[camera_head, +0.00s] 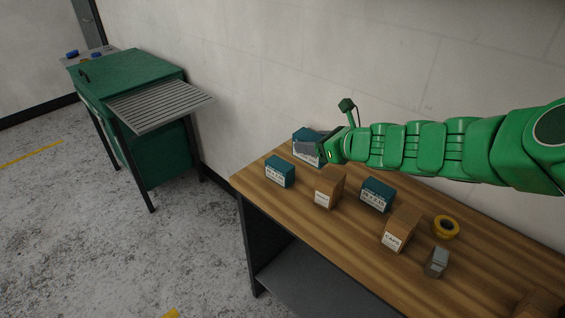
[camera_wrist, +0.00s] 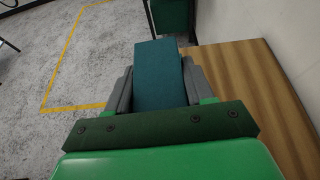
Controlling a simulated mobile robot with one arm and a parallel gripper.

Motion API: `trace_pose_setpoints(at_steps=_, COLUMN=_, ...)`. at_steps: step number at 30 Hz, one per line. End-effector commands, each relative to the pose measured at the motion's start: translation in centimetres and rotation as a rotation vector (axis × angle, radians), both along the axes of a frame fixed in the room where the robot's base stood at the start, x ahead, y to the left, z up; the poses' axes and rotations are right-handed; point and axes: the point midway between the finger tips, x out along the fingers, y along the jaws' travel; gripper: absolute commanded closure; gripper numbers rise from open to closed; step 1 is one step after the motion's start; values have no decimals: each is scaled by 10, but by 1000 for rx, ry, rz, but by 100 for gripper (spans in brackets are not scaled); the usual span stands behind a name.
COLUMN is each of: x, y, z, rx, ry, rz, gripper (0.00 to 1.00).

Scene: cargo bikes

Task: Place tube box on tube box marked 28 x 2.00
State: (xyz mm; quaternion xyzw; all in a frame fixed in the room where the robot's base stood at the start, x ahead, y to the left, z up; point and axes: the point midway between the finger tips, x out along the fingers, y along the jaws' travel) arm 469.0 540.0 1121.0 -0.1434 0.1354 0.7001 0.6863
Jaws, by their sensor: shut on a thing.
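My gripper (camera_head: 314,148) is at the back left of the wooden table, at the end of the green arm. It is shut on a teal tube box (camera_head: 303,134), whose white label is partly hidden by the gripper. In the wrist view the held tube box (camera_wrist: 158,75) sits between the grey fingers. A second teal tube box (camera_head: 280,170) stands at the table's left end, in front of the held one. A third teal tube box (camera_head: 377,193) stands near the middle. Their labels are too small to read surely. I cannot tell whether the held box touches the table.
Brown cartons (camera_head: 330,187) and (camera_head: 401,228) stand among the boxes on the table (camera_head: 310,226). A yellow tape roll (camera_head: 446,227) and a small grey item (camera_head: 437,262) are at right. A wall runs behind. A green cabinet (camera_head: 150,120) stands apart at left.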

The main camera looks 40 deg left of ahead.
Motion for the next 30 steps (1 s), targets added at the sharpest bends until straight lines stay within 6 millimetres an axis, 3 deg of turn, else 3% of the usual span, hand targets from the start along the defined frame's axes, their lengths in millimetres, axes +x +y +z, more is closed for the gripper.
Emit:
trace_pose_setpoints(at_steps=1, x=-13, y=4, z=8, rx=5, ry=-1, rz=3, gripper=84)
trace_pose_setpoints(at_steps=6, x=-40, y=12, z=20, rx=5, ry=3, rz=-11, gripper=84)
trace_pose_setpoints(at_steps=13, x=-59, y=17, z=30, rx=7, ry=6, rz=-21, gripper=84)
trace_pose_setpoints(at_steps=19, x=-55, y=27, z=25, rx=4, ry=7, rz=-21, gripper=84)
trace_pose_setpoints(at_steps=30, x=-28, y=63, z=3, rx=2, ry=7, rz=-23, gripper=84)
